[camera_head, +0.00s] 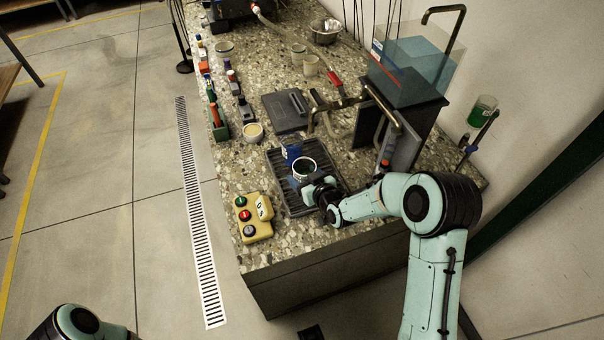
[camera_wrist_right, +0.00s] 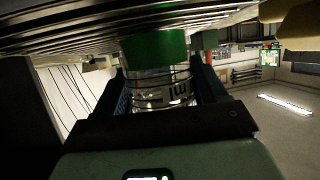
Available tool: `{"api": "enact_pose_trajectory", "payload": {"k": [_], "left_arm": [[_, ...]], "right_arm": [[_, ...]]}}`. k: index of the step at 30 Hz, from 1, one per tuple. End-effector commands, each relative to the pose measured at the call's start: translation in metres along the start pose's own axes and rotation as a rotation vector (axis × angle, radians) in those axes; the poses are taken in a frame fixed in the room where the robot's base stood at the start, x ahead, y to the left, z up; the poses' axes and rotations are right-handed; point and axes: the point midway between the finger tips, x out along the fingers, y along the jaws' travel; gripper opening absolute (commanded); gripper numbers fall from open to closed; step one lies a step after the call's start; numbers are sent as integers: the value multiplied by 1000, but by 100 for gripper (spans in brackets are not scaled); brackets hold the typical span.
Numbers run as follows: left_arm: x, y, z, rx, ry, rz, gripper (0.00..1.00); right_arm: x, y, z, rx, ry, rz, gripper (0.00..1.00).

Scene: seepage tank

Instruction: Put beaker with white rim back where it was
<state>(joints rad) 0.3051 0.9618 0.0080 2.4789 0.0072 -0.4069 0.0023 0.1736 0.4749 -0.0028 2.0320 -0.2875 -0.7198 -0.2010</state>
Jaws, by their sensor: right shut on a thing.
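The beaker with white rim (camera_head: 304,165) is at the black ribbed drip tray (camera_head: 283,187), its open top facing up and its inside dark. My right gripper (camera_head: 313,186) is shut on it from the front right. In the right wrist view, which is upside down, the clear, marked wall of the beaker (camera_wrist_right: 165,90) is between my fingers, and its green lower part is close to the tray slats (camera_wrist_right: 75,38). I cannot tell whether it touches them. My left gripper is out of view; only part of the left arm shows at bottom left.
A yellow button box (camera_head: 252,218) is left of the tray. The glass tank (camera_head: 412,75) and bent pipes (camera_head: 345,102) stand behind to the right.

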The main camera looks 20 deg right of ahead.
Motion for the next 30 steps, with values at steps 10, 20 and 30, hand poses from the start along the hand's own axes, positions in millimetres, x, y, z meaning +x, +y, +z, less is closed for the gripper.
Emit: {"api": "enact_pose_trajectory", "payload": {"k": [10,20,30], "left_arm": [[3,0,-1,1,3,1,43],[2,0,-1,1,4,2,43],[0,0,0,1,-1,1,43]], "right_arm": [[1,0,2,-1,4,1,35],[1,0,1,0,3,1,97],[-28,1,-2,0,4,3,97]]}}
